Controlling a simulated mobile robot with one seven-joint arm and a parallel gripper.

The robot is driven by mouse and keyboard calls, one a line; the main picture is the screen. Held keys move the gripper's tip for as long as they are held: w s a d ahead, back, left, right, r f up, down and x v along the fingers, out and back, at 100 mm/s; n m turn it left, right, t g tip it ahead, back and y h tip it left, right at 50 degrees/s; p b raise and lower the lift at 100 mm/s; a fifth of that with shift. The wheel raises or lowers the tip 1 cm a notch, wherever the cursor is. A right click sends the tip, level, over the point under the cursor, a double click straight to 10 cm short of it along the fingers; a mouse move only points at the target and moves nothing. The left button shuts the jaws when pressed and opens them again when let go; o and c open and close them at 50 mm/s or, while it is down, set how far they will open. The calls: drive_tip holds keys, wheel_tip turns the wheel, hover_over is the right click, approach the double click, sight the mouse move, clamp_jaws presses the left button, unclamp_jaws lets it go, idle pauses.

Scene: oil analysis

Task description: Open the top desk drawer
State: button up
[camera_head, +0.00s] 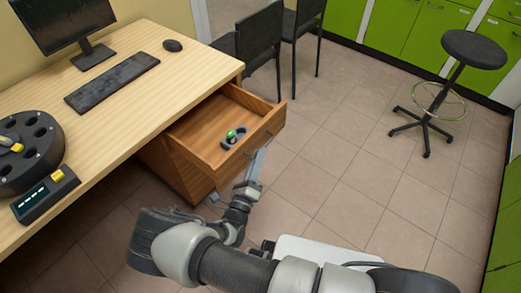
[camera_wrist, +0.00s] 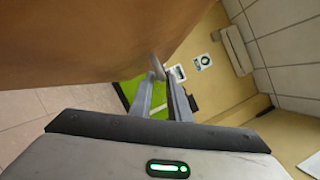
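The top desk drawer (camera_head: 213,140) is pulled well out from under the wooden desk in the head view. A green-topped item in a dark holder (camera_head: 235,136) lies inside it. My gripper (camera_head: 257,160) is at the drawer's front face, beside its small handle (camera_head: 268,134). In the wrist view, the brown drawer front (camera_wrist: 80,40) fills the upper left. My two fingers (camera_wrist: 164,80) are close together there, with the grey handle (camera_wrist: 156,66) at their tips. They look shut on it, though the contact is partly hidden.
The desk (camera_head: 130,105) carries a monitor (camera_head: 65,20), keyboard (camera_head: 112,80), mouse (camera_head: 172,45), a dark round device (camera_head: 28,150) and a small display box (camera_head: 45,195). Chairs (camera_head: 260,40) stand behind the drawer. A stool (camera_head: 470,50) stands right; the floor between is clear.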

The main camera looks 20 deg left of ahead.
drive_tip(key=v, duration=1.4)
drive_tip(key=shift+s, duration=0.3)
drive_tip(key=shift+a, duration=0.1)
